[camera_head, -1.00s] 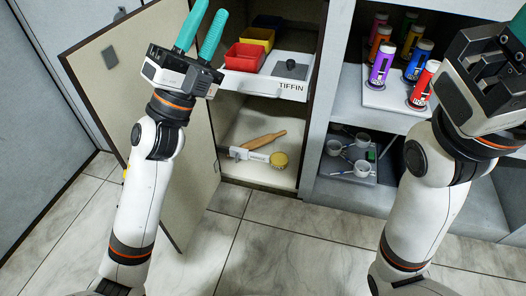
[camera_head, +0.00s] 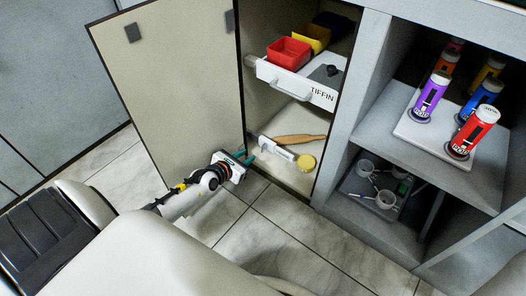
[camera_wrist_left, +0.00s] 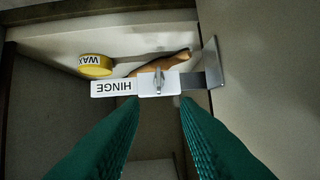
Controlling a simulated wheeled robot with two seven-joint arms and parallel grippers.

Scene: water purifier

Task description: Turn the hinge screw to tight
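The hinge (camera_head: 278,149) is a white piece low in the cabinet, between the open beige door (camera_head: 170,80) and the cabinet inside. In the left wrist view it shows a "HINGE" label (camera_wrist_left: 114,87), upside down, and a metal bracket (camera_wrist_left: 206,75) against the door. The grey hinge screw (camera_wrist_left: 158,81) stands out from the white plate. My left gripper (camera_head: 249,160) is low beside the hinge. In the wrist view its teal fingers (camera_wrist_left: 160,101) are apart, one on each side below the screw, with nothing between them. My right gripper is out of view.
A white tiffin drawer (camera_head: 300,80) sticks out above. Bottles (camera_head: 430,97) and a tray of cups (camera_head: 370,198) stand on shelves to the right.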

